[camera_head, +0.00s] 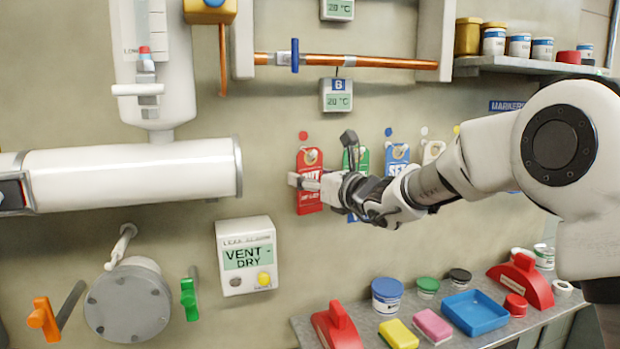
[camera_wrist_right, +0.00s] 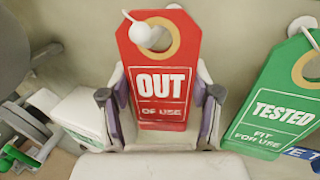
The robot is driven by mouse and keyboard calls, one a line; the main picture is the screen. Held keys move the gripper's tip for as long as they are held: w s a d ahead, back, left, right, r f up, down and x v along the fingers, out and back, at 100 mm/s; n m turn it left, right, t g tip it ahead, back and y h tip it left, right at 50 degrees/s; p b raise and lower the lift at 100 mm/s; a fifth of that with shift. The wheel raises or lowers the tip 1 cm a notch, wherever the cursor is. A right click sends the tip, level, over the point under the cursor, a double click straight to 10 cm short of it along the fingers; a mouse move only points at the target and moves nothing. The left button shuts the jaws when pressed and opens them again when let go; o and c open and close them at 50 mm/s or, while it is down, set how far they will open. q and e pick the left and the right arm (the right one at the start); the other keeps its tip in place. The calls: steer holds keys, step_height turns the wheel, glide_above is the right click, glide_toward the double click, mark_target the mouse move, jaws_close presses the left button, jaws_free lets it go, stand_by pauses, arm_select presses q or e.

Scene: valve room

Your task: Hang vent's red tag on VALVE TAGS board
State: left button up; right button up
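The red tag (camera_head: 310,163) hangs from a white peg by its eyelet on the wall, below a red dot. In the right wrist view the tag (camera_wrist_right: 162,75) reads "OUT OF USE" and the peg shows through its hole. My right gripper (camera_head: 302,181) is at the tag's lower half. In the right wrist view its two fingers flank the tag, one beside each edge; a narrow gap seems to remain. A green "TESTED" tag (camera_wrist_right: 278,100) hangs to the right. The VALVE TAGS lettering is not readable. My left gripper is not in view.
Blue (camera_head: 398,155) and white tags hang farther right, partly behind my right arm. A "VENT DRY" box (camera_head: 247,256) is on the wall at lower left. A shelf (camera_head: 455,343) with tubs, sponges and a blue tray (camera_head: 475,312) is below. A copper pipe (camera_head: 370,62) runs above.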

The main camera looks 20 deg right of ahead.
steer(key=o, duration=0.4)
steer(key=shift+c, duration=0.2)
steer(key=shift+s, duration=0.1)
steer(key=v, duration=1.1)
steer(key=shift+s+d, duration=0.2)
steer(key=shift+s, duration=0.15)
